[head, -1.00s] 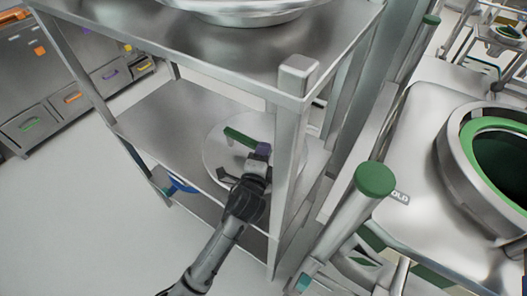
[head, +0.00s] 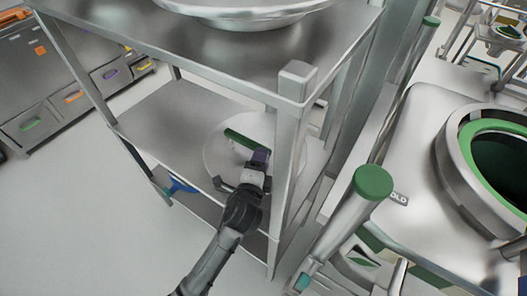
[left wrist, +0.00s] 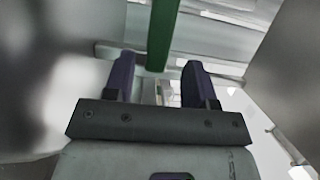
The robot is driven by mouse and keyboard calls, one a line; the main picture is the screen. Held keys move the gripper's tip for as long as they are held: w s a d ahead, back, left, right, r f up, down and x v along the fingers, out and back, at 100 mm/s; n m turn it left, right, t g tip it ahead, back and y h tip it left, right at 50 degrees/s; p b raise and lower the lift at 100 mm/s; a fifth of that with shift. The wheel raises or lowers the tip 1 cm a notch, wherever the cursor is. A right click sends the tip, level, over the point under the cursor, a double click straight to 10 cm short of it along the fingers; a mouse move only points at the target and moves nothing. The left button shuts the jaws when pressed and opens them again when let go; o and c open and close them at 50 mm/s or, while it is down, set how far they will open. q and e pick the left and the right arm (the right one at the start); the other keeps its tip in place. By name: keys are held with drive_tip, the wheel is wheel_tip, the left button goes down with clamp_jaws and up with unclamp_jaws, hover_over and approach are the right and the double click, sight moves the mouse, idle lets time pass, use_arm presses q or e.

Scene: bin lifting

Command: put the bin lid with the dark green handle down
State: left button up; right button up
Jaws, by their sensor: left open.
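The round metal bin lid (head: 217,155) lies on the middle shelf (head: 160,125) of the steel rack, partly behind the front post. Its dark green handle (head: 241,138) stands on top of it. My left gripper (head: 254,165) is over the near part of the lid, just short of the handle. In the left wrist view the left gripper (left wrist: 158,75) is open, with its two purple fingers apart and nothing between them. The green handle (left wrist: 162,35) is just beyond the fingertips there. My right gripper does not show.
The rack's front post (head: 287,170) stands close to the right of my left arm. A large metal bowl (head: 245,10) sits on the top shelf. A bin with a green-rimmed opening (head: 485,125) stands at the right. A blue item (head: 180,185) is below the shelf.

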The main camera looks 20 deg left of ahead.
use_arm(q)
drive_tip(key=s+p, duration=0.1)
drive_tip(key=s, duration=0.8)
drive_tip(key=shift+d+p, duration=0.15)
drive_tip(key=shift+p, duration=0.15)
drive_tip(key=s+a+f+n+g+y, duration=0.1)
drive_tip(key=s+a+f+n+g, duration=0.5)
drive_tip(key=s+f+n, duration=0.25)
drive_tip(key=s+a+f+n+g, duration=0.1)
drive_tip(key=s+f+n+g, duration=0.2)
drive_tip(key=s, duration=0.6)
drive_tip(key=s+a+f+n+g+h, duration=0.1)
drive_tip(key=s+f+n+g, duration=0.3)
drive_tip(key=s, duration=0.5)
drive_tip(key=shift+s+a+g+h, duration=0.3)
drive_tip(key=shift+s+g, duration=0.05)
drive_tip(key=shift+g, duration=0.35)
